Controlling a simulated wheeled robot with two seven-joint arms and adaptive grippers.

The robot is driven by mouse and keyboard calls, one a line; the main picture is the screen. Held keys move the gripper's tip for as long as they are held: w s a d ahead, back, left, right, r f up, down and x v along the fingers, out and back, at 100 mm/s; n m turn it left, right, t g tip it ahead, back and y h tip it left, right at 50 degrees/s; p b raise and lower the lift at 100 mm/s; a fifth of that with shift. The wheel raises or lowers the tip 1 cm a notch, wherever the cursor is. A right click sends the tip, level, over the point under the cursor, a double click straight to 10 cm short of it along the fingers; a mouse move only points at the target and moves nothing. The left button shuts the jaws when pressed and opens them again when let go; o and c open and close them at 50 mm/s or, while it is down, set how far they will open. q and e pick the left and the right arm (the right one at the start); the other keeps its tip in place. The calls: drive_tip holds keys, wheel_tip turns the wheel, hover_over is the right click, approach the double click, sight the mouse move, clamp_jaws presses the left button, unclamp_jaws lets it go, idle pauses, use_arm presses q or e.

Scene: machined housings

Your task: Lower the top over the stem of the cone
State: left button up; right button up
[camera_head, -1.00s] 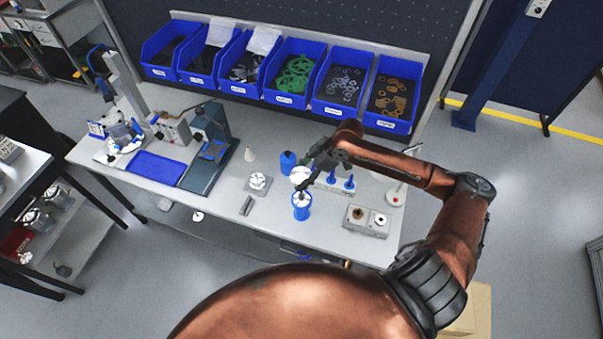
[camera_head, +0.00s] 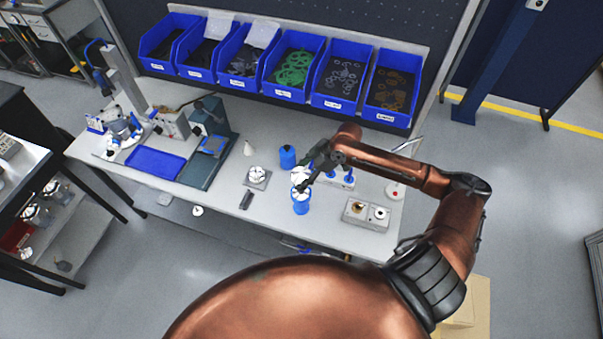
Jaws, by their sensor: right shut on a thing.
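My right gripper (camera_head: 305,184) is above the middle-right of the bench, at a blue cup-like holder (camera_head: 301,208). It is shut on a small silver-white part (camera_head: 300,192), which I take to be the top, at the holder's mouth. Whether that part touches the holder, or a stem below it, I cannot tell; a cone under it is hidden or too small to make out. Another round white part (camera_head: 299,173) shows just behind the fingers. A small pale cone-shaped thing (camera_head: 249,149) stands further left on the bench. My left gripper is not in view.
A blue bottle-like thing (camera_head: 287,156) stands behind the gripper. A block with blue pegs (camera_head: 349,178) is partly hidden by it. A grey fixture block (camera_head: 367,214) is to the right, a square plate with a white part (camera_head: 257,177) to the left. Blue bins (camera_head: 337,103) line the back.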

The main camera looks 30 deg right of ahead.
idle(0.4)
drive_tip(key=shift+p, duration=0.4)
drive_tip(key=shift+p, duration=0.7)
idle(0.5)
drive_tip(key=shift+f+b, duration=1.6)
drive_tip(key=shift+f, duration=2)
idle(1.7)
drive_tip(key=o, duration=1.4)
